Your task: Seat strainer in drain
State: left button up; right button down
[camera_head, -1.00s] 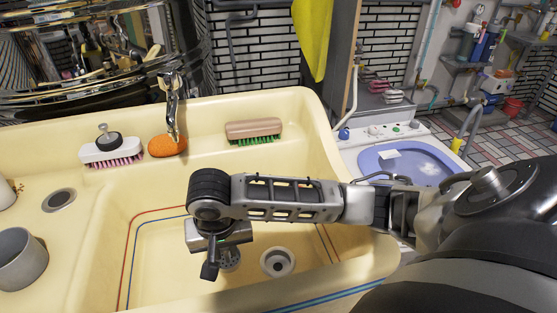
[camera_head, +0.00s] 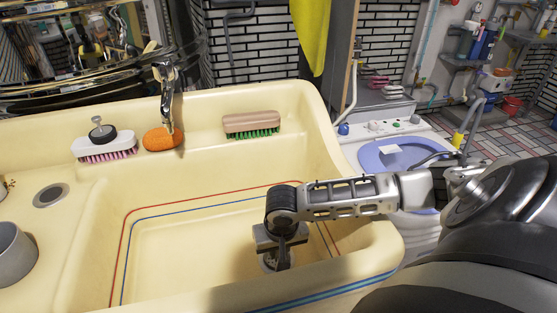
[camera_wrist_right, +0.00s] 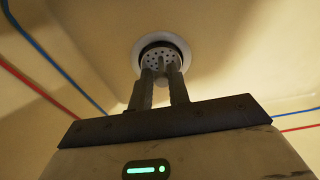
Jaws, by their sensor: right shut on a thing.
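My right gripper (camera_head: 281,260) points down into the deep basin of the cream sink (camera_head: 190,262). In the right wrist view, its two fingers (camera_wrist_right: 160,76) are shut on the small stem of the round perforated strainer (camera_wrist_right: 153,55). The strainer lines up with the white-rimmed drain (camera_wrist_right: 180,46), whose rim shows around the strainer's far side. A dark gap shows along the top of the strainer. I cannot tell whether it hangs just above the drain or rests in it. In the head view, my gripper hides most of the drain (camera_head: 264,264). My left gripper is out of view.
On the sink's back ledge are a white brush with pink bristles (camera_head: 104,147), an orange sponge (camera_head: 163,139) and a green-bristled brush (camera_head: 251,125). The faucet (camera_head: 168,95) stands above the sponge. A grey cup (camera_head: 14,255) is at left. The basin's left side is clear.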

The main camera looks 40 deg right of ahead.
jog(key=shift+f, duration=0.45)
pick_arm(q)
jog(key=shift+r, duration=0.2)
pick_arm(e)
jog(key=c, duration=1.3)
grip_release()
pick_arm(q)
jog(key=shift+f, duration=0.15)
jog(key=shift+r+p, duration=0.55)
jog(key=shift+p, duration=1.05)
pick_arm(e)
jog(key=shift+s+a+r, duration=0.15)
jog(key=shift+s+r, duration=0.15)
jog(key=shift+r, duration=1.7)
jog(key=shift+s+a+r, duration=0.15)
jog(key=shift+s+r, duration=0.1)
jog(key=shift+r, duration=1.75)
jog(key=shift+s+a+r, duration=0.15)
jog(key=shift+s+r, duration=0.15)
jog(key=shift+r, duration=1.7)
